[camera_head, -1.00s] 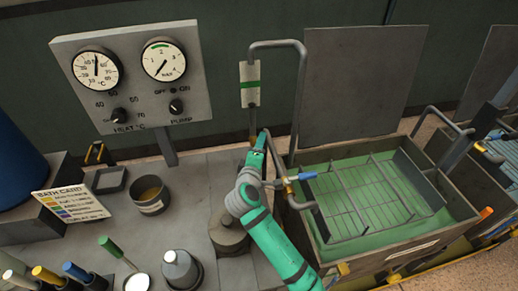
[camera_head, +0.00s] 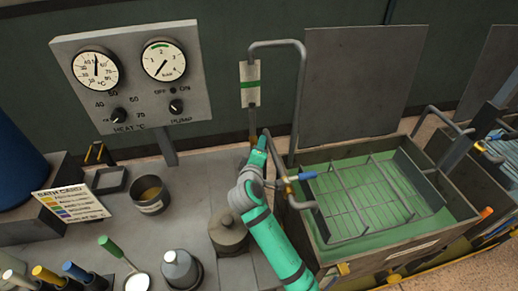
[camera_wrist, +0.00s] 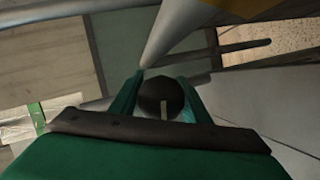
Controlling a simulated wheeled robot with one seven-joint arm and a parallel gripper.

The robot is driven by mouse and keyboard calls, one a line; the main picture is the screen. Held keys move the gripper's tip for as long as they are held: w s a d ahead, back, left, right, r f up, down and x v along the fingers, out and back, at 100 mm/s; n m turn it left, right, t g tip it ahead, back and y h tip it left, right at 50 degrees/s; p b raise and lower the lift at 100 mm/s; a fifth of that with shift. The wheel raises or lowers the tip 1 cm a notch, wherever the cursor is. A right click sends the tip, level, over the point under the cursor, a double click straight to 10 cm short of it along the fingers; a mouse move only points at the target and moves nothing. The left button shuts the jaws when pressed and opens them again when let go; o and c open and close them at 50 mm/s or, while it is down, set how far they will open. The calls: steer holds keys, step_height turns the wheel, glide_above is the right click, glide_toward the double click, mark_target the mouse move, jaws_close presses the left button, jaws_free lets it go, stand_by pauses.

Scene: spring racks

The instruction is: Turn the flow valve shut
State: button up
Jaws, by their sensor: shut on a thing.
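The flow valve shows in the wrist view as a round dark knob (camera_wrist: 152,97) with a pale pointer line. It sits between the two green fingers of my gripper (camera_wrist: 162,92), which is shut on it. In the head view my gripper (camera_head: 261,145) is at the foot of the thin pipe below a white flow gauge (camera_head: 250,72) with a green band. There the knob is hidden behind the gripper. The gauge also shows at the left of the wrist view (camera_wrist: 30,122).
A bath (camera_head: 335,240) with green liquid and a wire rack stands right of my arm. A blue-handled brass valve (camera_head: 303,176) and a grey pipe (camera_head: 298,100) are close beside my gripper. A dial panel (camera_head: 130,80) stands left. Pots and tools crowd the bench front.

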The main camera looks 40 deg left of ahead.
steer(key=o, duration=1)
steer(key=shift+o, duration=0.2)
steer(key=shift+s, duration=0.1)
steer(key=v, duration=1)
steer(key=shift+s+d, duration=0.15)
steer(key=shift+s, duration=0.15)
steer(key=shift+r, duration=0.1)
